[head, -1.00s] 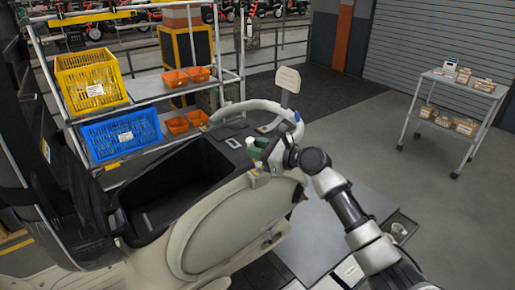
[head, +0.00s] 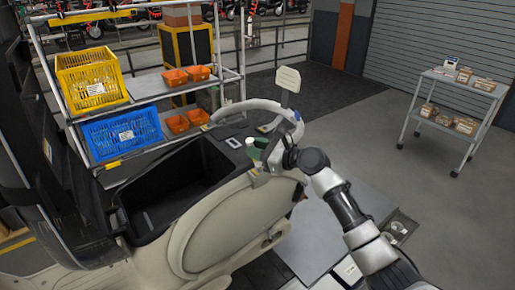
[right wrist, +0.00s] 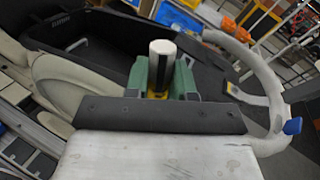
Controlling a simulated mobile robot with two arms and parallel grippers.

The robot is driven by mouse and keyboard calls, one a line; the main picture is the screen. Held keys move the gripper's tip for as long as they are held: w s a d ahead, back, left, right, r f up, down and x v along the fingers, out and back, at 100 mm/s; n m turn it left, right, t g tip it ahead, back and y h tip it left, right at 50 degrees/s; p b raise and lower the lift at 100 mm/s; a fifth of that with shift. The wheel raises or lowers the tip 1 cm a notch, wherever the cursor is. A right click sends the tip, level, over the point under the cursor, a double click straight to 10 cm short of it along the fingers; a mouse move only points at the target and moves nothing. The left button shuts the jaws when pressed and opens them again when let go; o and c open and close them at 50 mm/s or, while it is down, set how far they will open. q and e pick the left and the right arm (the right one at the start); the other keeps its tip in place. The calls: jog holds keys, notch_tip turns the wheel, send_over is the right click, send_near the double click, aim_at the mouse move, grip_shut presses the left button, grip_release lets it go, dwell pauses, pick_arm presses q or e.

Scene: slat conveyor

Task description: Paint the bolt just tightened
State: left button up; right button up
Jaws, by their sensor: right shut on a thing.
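My right gripper (right wrist: 162,80) has green fingers and is shut on an upright marker-like cylinder (right wrist: 161,62) with a white top and a yellow and black lower part. In the head view the right gripper (head: 257,153) is beside the beige scooter body (head: 215,240), just below its grey handlebar (head: 262,103). The scooter has an open black storage well (head: 165,190). The marker's lower end is hidden behind the gripper in the wrist view. I cannot make out the tightened bolt. My left gripper is not in view.
A rack at the back left holds a yellow crate (head: 88,80), a blue crate (head: 125,135) and small orange bins (head: 175,77). A grey cart (head: 455,82) with small boxes stands at the right. The floor between scooter and cart is mostly clear.

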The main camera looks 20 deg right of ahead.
jog(key=shift+w+a+p, duration=0.15)
jog(key=shift+w+p, duration=0.4)
jog(key=shift+p, duration=1.05)
dwell(3.0)
jog(key=shift+r, duration=0.1)
jog(key=shift+r, duration=2.9)
